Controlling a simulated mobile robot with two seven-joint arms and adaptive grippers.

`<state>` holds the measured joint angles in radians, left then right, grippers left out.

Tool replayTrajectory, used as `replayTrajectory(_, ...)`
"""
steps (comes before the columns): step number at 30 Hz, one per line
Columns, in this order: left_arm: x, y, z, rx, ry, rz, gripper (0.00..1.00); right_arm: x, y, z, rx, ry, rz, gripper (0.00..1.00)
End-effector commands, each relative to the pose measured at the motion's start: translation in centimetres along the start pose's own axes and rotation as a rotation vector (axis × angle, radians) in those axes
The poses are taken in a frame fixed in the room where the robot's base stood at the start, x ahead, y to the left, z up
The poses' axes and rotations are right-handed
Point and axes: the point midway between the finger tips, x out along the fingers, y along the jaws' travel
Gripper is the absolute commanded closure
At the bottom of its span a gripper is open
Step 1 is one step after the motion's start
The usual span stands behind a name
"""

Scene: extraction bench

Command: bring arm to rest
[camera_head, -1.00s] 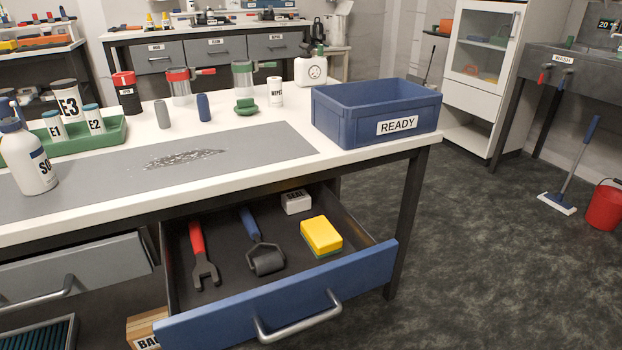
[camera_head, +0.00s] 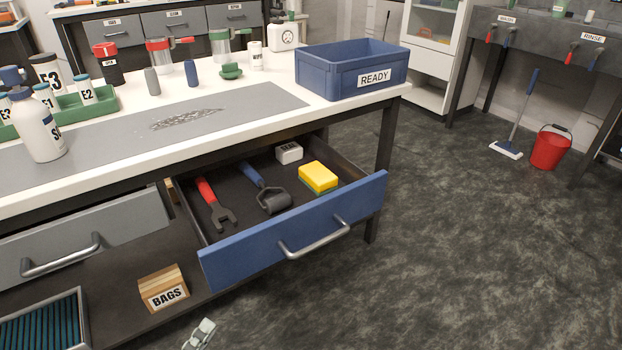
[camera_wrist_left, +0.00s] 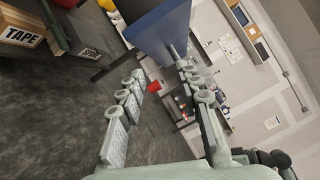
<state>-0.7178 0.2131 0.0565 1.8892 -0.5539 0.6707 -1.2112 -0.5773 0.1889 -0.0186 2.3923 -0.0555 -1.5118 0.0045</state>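My left gripper (camera_head: 200,335) shows at the bottom edge of the head view, low in front of the bench and apart from the open blue drawer (camera_head: 295,232). In the left wrist view the fingers of my left gripper (camera_wrist_left: 160,78) are spread, with nothing between them. The drawer's blue front (camera_wrist_left: 160,30) shows beyond the fingertips there. My right gripper is in neither view.
A blue READY crate (camera_head: 325,75) stands at the bench's right end. A wooden BAGS box (camera_head: 164,289) sits on the lower shelf. A grey drawer (camera_head: 80,236) is at left. A red bucket (camera_head: 550,147) and a squeegee (camera_head: 506,150) stand at right. The floor between is clear.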

Motion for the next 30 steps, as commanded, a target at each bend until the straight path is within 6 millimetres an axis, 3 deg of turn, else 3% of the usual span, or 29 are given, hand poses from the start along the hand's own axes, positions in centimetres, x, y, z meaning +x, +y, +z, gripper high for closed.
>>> replayTrajectory(6,1.4,5.2,4.9,-0.369,-0.242,0.266,0.66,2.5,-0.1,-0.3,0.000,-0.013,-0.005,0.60)
replayTrajectory(12,-0.7,11.4,7.1,-0.862,-0.589,0.563,0.66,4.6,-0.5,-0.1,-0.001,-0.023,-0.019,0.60)
replayTrajectory(16,-3.8,14.3,5.8,-1.182,-0.855,0.755,0.66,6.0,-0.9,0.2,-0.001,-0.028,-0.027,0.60)
replayTrajectory(21,-7.7,15.2,2.5,-1.455,-1.154,0.955,0.66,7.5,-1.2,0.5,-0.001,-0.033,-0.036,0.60)
replayTrajectory(25,-9.5,14.9,0.7,-1.545,-1.291,1.044,0.66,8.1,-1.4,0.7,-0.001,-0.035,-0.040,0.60)
replayTrajectory(30,-10.3,14.8,0.0,-1.572,-1.345,1.077,0.66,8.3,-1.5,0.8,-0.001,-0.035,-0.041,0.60)
